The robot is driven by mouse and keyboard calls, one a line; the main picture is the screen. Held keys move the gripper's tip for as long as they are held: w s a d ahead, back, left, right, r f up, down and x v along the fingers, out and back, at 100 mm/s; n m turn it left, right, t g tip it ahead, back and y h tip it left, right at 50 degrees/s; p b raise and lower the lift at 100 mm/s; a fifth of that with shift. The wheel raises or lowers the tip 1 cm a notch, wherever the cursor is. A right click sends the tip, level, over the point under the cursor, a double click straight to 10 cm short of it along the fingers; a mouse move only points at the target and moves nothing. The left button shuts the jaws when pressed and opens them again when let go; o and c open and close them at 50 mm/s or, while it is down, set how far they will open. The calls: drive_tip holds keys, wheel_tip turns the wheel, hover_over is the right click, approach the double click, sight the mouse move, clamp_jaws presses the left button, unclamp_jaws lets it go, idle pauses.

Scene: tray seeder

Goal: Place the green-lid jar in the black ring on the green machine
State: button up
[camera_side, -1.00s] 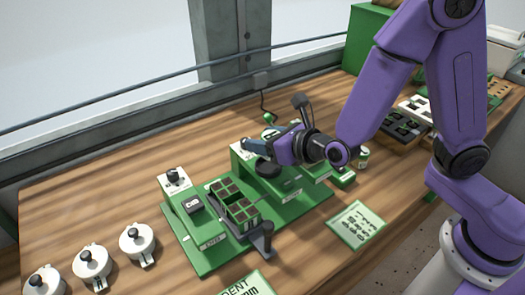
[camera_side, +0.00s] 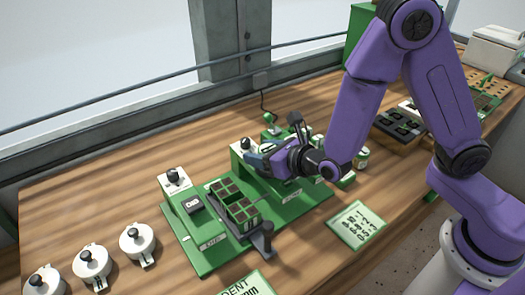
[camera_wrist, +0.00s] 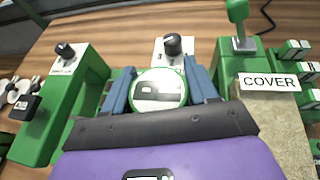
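The green machine (camera_side: 308,207) stands mid-bench in the side view. My gripper (camera_side: 257,163) is low over its middle station, where its blue fingers and wrist cover the black ring. In the wrist view, a round white top with a green rim, which I take for the green-lid jar (camera_wrist: 159,91), sits between the two blue fingers of my gripper (camera_wrist: 161,88). The fingers appear to touch its sides. The jar's body and base are hidden, so I cannot tell whether it is seated in the ring.
A station with a black knob (camera_side: 174,177) and a dark seed tray (camera_side: 240,212) are left of my gripper. The COVER block (camera_wrist: 269,82) is close on the right in the wrist view. White lidded pots (camera_side: 137,243) stand at far left. A green-bordered card (camera_side: 357,225) lies in front.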

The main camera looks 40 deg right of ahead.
drive_tip(key=o, duration=0.3)
drive_tip(key=shift+r, duration=0.1)
drive_tip(key=shift+s+r, duration=0.15)
drive_tip(key=shift+s, duration=0.1)
drive_tip(key=shift+v, duration=5.75)
drive_tip(key=shift+d, duration=0.15)
